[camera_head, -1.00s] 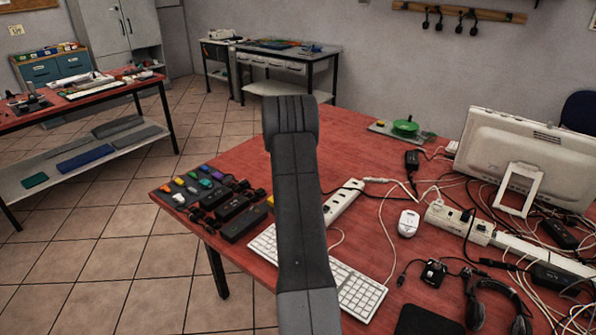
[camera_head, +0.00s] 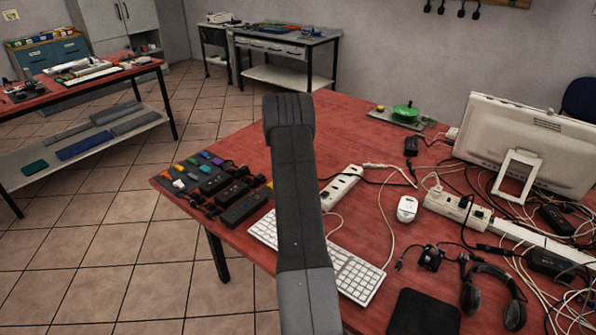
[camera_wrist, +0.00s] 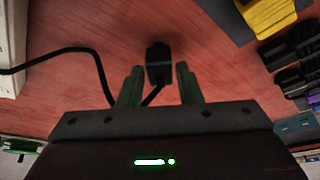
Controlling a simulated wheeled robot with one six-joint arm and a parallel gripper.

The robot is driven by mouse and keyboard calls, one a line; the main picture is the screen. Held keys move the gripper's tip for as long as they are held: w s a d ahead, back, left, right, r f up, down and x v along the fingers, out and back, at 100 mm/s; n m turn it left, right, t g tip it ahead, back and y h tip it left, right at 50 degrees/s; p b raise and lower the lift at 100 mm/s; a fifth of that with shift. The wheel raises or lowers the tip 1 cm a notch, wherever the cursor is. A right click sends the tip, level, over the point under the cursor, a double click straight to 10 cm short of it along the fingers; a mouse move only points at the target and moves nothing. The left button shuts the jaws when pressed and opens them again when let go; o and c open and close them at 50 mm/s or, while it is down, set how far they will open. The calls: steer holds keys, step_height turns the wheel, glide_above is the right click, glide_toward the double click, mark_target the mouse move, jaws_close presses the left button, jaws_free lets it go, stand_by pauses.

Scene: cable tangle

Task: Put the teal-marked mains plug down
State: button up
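The mains plug (camera_wrist: 158,66) is black with a teal band and shows in the wrist view against the red tabletop. My gripper (camera_wrist: 159,84) has its two green fingers apart, one on each side of the plug, with a narrow gap showing on both sides. A black cable (camera_wrist: 75,50) loops from the left toward the plug and the fingers. I cannot tell for certain whether the plug rests on the table. In the head view my own arm covers the gripper and the plug.
The red table (camera_head: 340,115) holds a white power strip (camera_head: 343,187), a keyboard (camera_head: 355,275), a mouse (camera_head: 407,209) and headphones (camera_head: 490,295). Black adapters (camera_head: 243,207) lie left of my arm. Tangled cables and a monitor (camera_head: 525,145) fill the right side. Clear tabletop lies at the back.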

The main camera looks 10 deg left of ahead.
steer(key=shift+o, duration=1)
steer(key=shift+r, duration=0.2)
steer(key=b+v, duration=0.1)
steer(key=v, duration=1.1)
steer(key=shift+f, duration=0.1)
steer(key=p+x, duration=0.1)
steer(key=x, duration=1)
steer(key=shift+w, duration=0.1)
steer(key=shift+w+a+f, duration=0.1)
steer(key=shift+w+f, duration=0.05)
steer(key=shift+f, duration=0.5)
steer(key=shift+r, duration=0.3)
